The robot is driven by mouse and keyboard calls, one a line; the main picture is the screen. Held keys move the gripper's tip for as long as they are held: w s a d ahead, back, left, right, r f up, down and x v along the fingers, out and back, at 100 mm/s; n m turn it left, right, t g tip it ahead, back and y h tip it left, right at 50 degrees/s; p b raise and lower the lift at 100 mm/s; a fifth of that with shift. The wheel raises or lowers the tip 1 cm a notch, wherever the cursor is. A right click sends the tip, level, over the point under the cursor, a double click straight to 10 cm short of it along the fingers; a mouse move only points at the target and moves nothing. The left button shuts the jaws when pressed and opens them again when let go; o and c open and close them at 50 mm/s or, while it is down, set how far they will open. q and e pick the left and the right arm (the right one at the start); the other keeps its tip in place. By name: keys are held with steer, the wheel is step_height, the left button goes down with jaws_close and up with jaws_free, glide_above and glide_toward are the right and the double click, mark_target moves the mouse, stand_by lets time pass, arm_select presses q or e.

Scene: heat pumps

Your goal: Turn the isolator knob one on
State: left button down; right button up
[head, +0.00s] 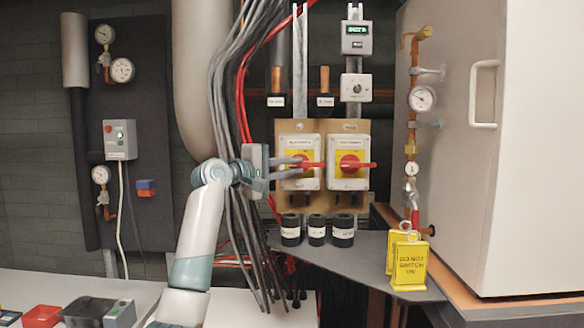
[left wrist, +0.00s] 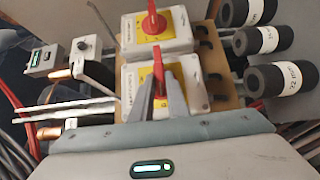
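Two grey isolator boxes with yellow plates and red knobs sit side by side on a tan board. The left isolator's red knob (head: 312,165) has its handle lying level, and so does the right isolator's knob (head: 350,163). My left gripper (head: 300,166) is at the left isolator, with one finger above and one below the handle. In the left wrist view the left gripper (left wrist: 158,82) straddles this red knob (left wrist: 158,66), fingers apart; contact is not clear. The right knob (left wrist: 154,22) stands free beyond it. The box labels are too small to read. My right gripper is not in view.
Grey and red cables hang just left of the isolators. Yellow "do not switch on" tags (head: 409,265) stand on the shelf at right. A white cabinet (head: 540,150) and gauge pipework bound the right side.

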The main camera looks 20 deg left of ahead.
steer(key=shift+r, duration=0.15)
arm_select(q)
steer(key=shift+r+p, duration=0.15)
steer(key=shift+p, duration=0.3)
steer(key=shift+w+d+r+m+g+y+p, duration=0.1)
steer(key=shift+d+r+m+g+y+p, duration=0.25)
steer(key=shift+m+g+y+p, duration=1.75)
steer(key=shift+w+d+r+m+g+y+p, duration=0.2)
steer(key=shift+m+y+p, duration=1.1)
steer(key=shift+p, duration=2.15)
steer(key=shift+s+d+r+m+g+y+p, duration=0.1)
steer(key=shift+d+r+m+g+y+p, duration=0.3)
steer(key=shift+m+g+y+p, duration=1.45)
arm_select(e)
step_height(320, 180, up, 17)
steer(key=p, duration=0.1)
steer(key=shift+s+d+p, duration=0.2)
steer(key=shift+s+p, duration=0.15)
steer(key=shift+p, duration=0.05)
arm_select(q)
steer(key=shift+f+n+t+y, duration=0.15)
steer(key=shift+n+t+y, duration=0.35)
steer(key=shift+n, duration=0.25)
steer(key=c, duration=1.7)
jaws_free()
steer(key=shift+w, duration=0.1)
